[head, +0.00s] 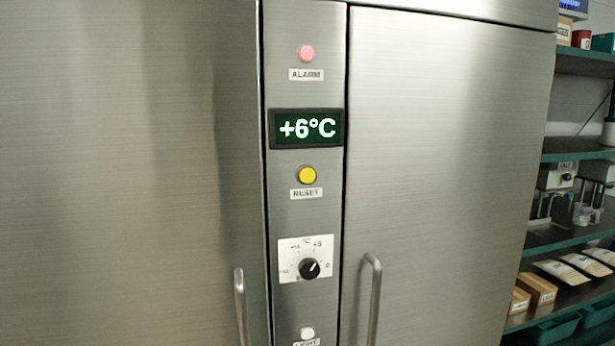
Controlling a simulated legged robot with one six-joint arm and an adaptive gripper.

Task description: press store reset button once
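The yellow reset button (307,175) sits on the narrow steel control strip between two cabinet doors, with a "RESET" label (306,193) just below it. A pink-red alarm light (307,54) is at the top of the strip, over an "ALARM" label. My gripper is not in view, and nothing covers the button.
Below the button are a black dial (309,268) on a white scale plate and a white light button (307,333). Vertical handles (240,305) (374,300) stick out on both sides of the strip. Green shelves (565,240) with boxes and equipment stand at right.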

